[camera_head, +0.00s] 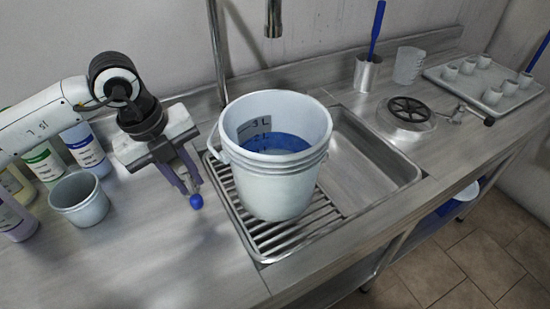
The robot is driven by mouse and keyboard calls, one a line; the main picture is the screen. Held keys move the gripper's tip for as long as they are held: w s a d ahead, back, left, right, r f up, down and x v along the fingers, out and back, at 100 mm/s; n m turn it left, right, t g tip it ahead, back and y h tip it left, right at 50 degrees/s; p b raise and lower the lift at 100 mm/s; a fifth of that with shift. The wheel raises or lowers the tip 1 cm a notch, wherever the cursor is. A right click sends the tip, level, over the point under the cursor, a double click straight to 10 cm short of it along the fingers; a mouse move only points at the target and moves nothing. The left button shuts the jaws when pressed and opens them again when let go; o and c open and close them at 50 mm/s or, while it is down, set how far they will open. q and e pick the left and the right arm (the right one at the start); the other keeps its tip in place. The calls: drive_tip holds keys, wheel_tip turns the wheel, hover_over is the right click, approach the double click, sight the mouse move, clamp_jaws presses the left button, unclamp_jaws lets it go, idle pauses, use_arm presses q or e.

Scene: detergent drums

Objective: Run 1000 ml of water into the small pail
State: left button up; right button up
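A small pale grey pail (80,203) stands upright on the counter at the left. A large white pail (275,175) with litre marks stands on the sink's slatted drain grate. Blue liquid (275,143) inside it shows near the 2 L mark. The tap spout (273,20) hangs above and behind the large pail, with no stream visible from it. My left gripper (191,186) points down between the two pails, beside the sink's left edge. A blue ball knob (196,202) shows at its fingertips; I cannot tell whether they grip it. My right gripper is not in view.
Detergent bottles (88,150) stand at the far left. The sink basin (365,160) right of the large pail is empty. Farther right are a metal cup (367,75) with a blue-handled tool, a clear measuring jug (408,66), a round metal device (407,112) and a tray of small cups (485,90).

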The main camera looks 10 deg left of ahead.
use_arm(q)
drive_tip(key=shift+o, duration=1.3)
drive_tip(key=shift+w+d+f, duration=0.1)
drive_tip(key=shift+d, duration=0.05)
drive_tip(key=o, duration=0.4)
